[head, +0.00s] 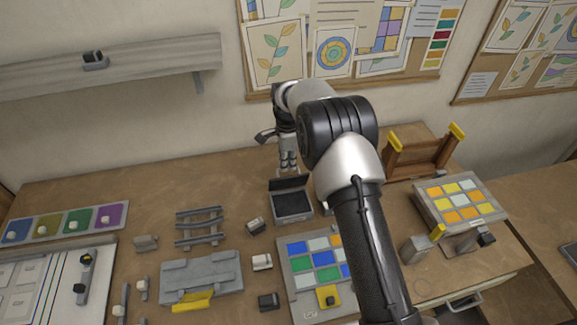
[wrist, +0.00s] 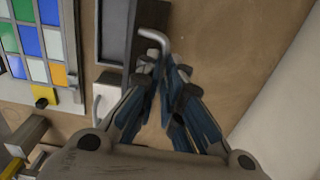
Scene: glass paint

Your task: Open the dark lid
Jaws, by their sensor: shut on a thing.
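A small dark box (head: 292,207) stands on the table, its shallow inside showing. Its dark lid (head: 289,184) stands raised along the back edge. In the wrist view the box (wrist: 113,35) is at the top, with the lid (wrist: 149,14) seen nearly edge-on beside it. A bent grey handle (wrist: 153,36) reaches from the lid to my fingers. My gripper (head: 288,162) is just behind and above the lid; in the wrist view its blue-padded fingers (wrist: 168,76) are shut on the handle. The exact contact is partly hidden by the fingers.
A tray of coloured glass tiles (head: 296,277) lies in front of the box. A grey case (head: 200,280) and a small rack (head: 199,228) are to the left. A wooden stand (head: 414,160) and a tile board (head: 487,218) are to the right. Bare table lies behind the box.

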